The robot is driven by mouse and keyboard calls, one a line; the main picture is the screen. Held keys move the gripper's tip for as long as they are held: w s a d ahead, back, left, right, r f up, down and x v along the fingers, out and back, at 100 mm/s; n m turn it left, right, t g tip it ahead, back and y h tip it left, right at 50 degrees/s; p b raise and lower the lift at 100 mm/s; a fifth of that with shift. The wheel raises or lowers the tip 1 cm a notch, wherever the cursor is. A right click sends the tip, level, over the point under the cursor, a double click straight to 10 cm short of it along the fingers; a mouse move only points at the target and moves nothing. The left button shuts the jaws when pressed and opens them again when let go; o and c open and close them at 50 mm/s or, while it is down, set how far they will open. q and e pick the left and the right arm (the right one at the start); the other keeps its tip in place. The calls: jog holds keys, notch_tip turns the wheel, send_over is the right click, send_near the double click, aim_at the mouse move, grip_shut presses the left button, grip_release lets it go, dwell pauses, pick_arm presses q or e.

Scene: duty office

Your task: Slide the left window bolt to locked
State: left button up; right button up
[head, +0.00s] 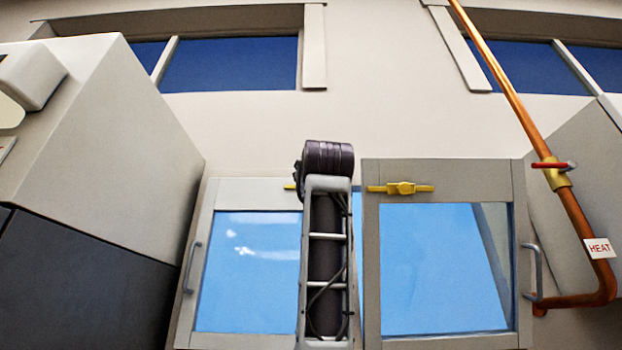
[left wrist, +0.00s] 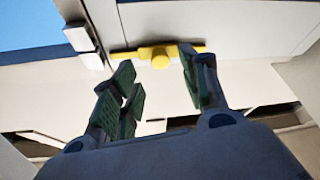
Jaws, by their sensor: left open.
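The window has two light grey framed sashes, each with a yellow bolt on its top rail. The left bolt (head: 290,187) shows only its left end in the head view; my arm hides the rest. The right bolt (head: 400,188) is in plain sight, lying horizontally. In the left wrist view a yellow bolt (left wrist: 125,56) with a central knob lies beyond my left gripper (left wrist: 157,78). The green-padded fingers are open and empty, with the knob in line with the gap between them. I cannot tell any contact. My right gripper is not in view.
A large grey cabinet (head: 110,140) stands at the left. A copper pipe (head: 520,100) with a red-handled valve (head: 553,165) and a HEAT tag (head: 599,248) runs down the right. Grey pull handles (head: 190,268) sit on the outer sash edges. High windows (head: 230,64) are above.

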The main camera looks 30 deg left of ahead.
pick_arm(q)
jog(key=shift+p+x, duration=0.7)
jog(key=shift+x, duration=1.35)
grip_shut()
